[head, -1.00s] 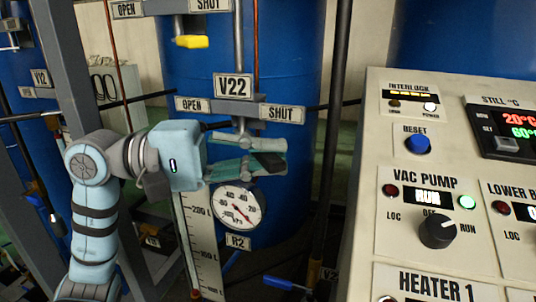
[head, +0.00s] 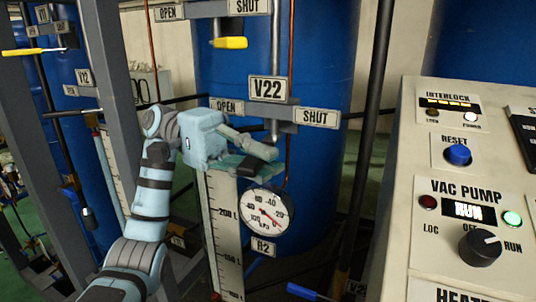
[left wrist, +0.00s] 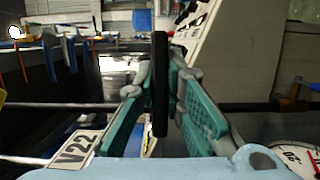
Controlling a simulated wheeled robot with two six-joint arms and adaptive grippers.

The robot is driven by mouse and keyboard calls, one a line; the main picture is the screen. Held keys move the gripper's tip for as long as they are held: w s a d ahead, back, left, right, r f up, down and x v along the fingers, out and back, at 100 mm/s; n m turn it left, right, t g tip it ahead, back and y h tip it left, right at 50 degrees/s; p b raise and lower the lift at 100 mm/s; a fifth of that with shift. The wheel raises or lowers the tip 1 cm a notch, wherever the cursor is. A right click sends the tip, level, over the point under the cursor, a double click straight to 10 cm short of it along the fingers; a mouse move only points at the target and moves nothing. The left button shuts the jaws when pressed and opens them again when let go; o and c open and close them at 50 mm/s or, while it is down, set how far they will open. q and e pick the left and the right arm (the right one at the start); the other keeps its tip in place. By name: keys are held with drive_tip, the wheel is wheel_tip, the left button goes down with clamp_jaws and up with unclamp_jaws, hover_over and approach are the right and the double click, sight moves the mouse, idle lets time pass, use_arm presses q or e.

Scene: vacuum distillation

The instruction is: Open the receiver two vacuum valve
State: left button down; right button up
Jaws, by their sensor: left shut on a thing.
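My left gripper (head: 262,158) is below these plates, by the valve under the V22 label. In the left wrist view, the black valve handle (left wrist: 160,85) stands between the teal finger pads, and the gripper is shut on it. In the head view the fingers mostly hide the handle, so its exact angle is hard to tell.
A round pressure gauge (head: 267,212) marked R2 and a scale strip (head: 224,235) sit just below the gripper. A yellow handle (head: 230,43) is above. The control panel (head: 455,230) stands at right. Dark pipes and grey frame posts are close by.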

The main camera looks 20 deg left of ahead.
use_arm(q)
drive_tip(key=shift+a+g, duration=0.15)
drive_tip(key=shift+g, duration=0.15)
drive_tip(key=c, duration=1.7)
unclamp_jaws()
